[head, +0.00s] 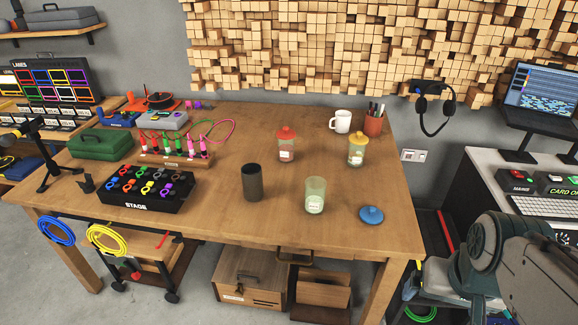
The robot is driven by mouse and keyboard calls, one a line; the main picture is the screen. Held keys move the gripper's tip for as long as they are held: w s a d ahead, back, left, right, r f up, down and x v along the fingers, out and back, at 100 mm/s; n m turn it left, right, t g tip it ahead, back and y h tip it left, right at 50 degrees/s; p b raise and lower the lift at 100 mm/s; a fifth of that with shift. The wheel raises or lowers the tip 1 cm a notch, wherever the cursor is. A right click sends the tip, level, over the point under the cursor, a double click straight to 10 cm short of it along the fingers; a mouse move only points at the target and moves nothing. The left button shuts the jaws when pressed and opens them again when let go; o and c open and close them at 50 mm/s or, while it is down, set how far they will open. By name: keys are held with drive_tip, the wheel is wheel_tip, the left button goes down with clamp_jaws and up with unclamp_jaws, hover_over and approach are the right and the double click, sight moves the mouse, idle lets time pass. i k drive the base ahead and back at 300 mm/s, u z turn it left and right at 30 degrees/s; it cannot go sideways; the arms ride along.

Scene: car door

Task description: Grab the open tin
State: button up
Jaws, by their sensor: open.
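A dark, open-topped cylinder (252,184) stands upright on the wooden table, left of the middle of its front part. To its right stands a clear greenish jar (315,196) with a pale label and no lid on it. A round blue lid (371,215) lies on the table to the right of that jar. Two more jars stand farther back with lids on: one with a red lid (286,133) and one with a yellow lid (357,138). Part of my arm shows at the lower right, beyond the table's right edge. My gripper's fingers do not show.
A black STAGE box (147,190) with coloured clips and a rack of coloured connectors (176,150) stand on the left. A white mug (341,121) and a pen cup (374,121) stand at the back right. The wooden table (340,250) is clear around the blue lid.

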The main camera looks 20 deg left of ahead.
sight(253, 183)
drive_tip(key=z, duration=0.6)
drive_tip(key=i, duration=0.7)
drive_tip(key=u, duration=2.15)
drive_tip(key=i, duration=0.5)
drive_tip(key=z, duration=0.15)
drive_tip(key=k, duration=0.5)
drive_tip(key=u, duration=2.4)
